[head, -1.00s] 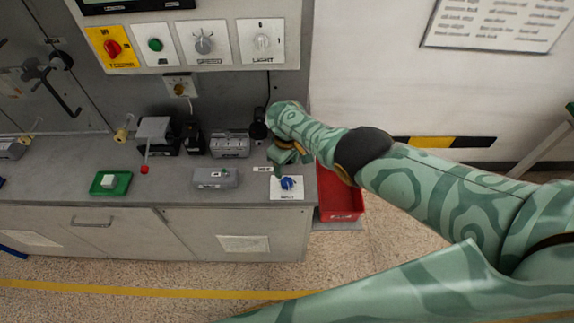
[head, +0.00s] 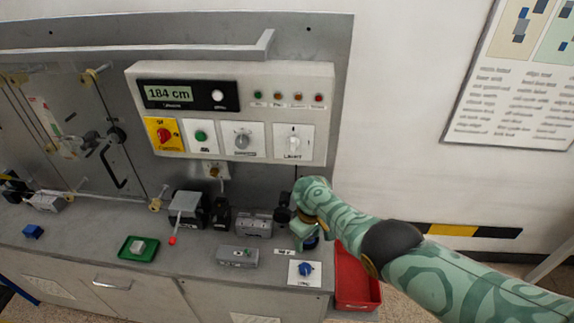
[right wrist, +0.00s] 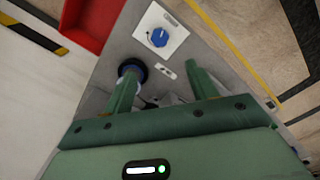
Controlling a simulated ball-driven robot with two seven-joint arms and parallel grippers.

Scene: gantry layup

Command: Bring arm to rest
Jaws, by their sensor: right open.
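My right arm (head: 430,268), patterned in green, reaches in from the right to the right end of the grey bench. Its gripper (head: 307,236) hangs over the bench, beside a black round fitting (head: 283,207) and behind the white plate with a blue knob (head: 304,270). In the right wrist view the two green fingers (right wrist: 163,85) stand apart with nothing gripped between them. A dark round part (right wrist: 132,69) shows right by the left finger; I cannot tell whether they touch. The blue knob (right wrist: 159,37) lies beyond the fingertips. My left gripper is not in view.
A control panel (head: 230,77) reading 184 cm is on the wall above the bench. A red bin (head: 356,280) is at the bench's right end. A grey box (head: 238,257), a green tray (head: 152,250) and a red-tipped lever (head: 173,238) stand left of the gripper.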

